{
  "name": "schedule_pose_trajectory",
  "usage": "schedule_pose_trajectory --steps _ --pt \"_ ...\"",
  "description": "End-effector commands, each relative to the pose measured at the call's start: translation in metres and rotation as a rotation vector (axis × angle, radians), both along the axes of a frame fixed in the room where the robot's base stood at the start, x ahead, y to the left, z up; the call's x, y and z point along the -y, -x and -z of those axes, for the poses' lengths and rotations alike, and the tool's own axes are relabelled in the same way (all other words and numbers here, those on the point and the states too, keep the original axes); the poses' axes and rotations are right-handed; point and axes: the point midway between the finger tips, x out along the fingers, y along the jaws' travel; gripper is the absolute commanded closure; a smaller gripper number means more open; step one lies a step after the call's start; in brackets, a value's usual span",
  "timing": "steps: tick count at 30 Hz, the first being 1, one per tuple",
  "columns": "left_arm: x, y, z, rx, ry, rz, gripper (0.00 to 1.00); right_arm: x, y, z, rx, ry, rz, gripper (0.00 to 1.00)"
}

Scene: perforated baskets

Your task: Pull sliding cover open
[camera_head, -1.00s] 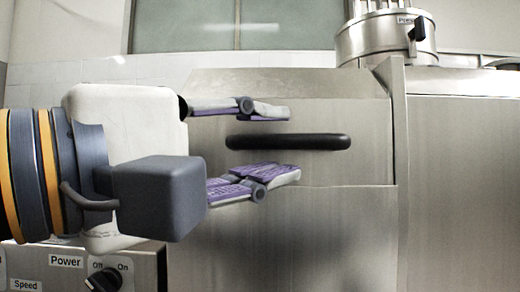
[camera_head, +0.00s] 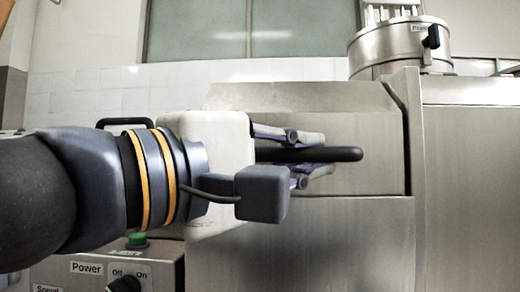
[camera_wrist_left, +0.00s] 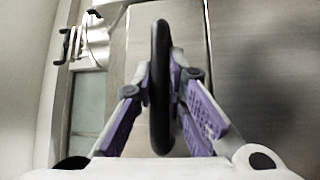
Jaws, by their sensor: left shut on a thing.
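The sliding cover (camera_head: 365,120) is a flat steel panel on the front of a steel machine. A black bar handle (camera_head: 345,154) runs across it horizontally. My left gripper (camera_head: 312,153) comes in from the left and is shut on the handle, one finger above it and one below. In the left wrist view the black handle (camera_wrist_left: 160,90) stands between the two purple-padded fingers of my left gripper (camera_wrist_left: 162,75). The left part of the handle is hidden behind my gripper in the head view. My right gripper is not in view.
A round steel pot (camera_head: 400,48) stands on top of the machine at the upper right. A control box (camera_head: 150,265) with a Power knob (camera_head: 124,285) and a green button (camera_head: 137,240) sits below my left arm. A raised steel edge (camera_head: 412,130) borders the panel's right side.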

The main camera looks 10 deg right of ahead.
Motion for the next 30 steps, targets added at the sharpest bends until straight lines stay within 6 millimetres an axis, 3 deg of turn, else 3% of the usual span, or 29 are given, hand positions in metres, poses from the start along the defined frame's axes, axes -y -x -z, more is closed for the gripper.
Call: schedule_pose_trajectory --steps 3,6,15,16,18,26,30 --pt "0.004 -0.022 -0.004 0.0 0.007 -0.009 1.0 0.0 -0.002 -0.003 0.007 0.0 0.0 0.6" --pt "0.007 -0.031 -0.003 0.001 0.006 -0.008 1.0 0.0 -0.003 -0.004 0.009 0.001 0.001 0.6" --pt "0.007 -0.033 -0.002 0.002 0.004 -0.007 1.0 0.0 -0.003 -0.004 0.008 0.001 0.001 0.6" --pt "0.007 -0.033 -0.002 0.002 0.004 -0.007 0.81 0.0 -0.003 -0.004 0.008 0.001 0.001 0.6" --pt "0.007 -0.033 -0.002 0.002 0.004 -0.007 0.67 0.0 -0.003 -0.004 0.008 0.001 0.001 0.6" --pt "0.007 -0.033 -0.002 0.002 0.003 -0.007 0.67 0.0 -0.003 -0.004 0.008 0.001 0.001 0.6" --pt "-0.007 -0.026 -0.001 0.003 0.004 -0.008 0.67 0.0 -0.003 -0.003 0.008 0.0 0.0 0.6"
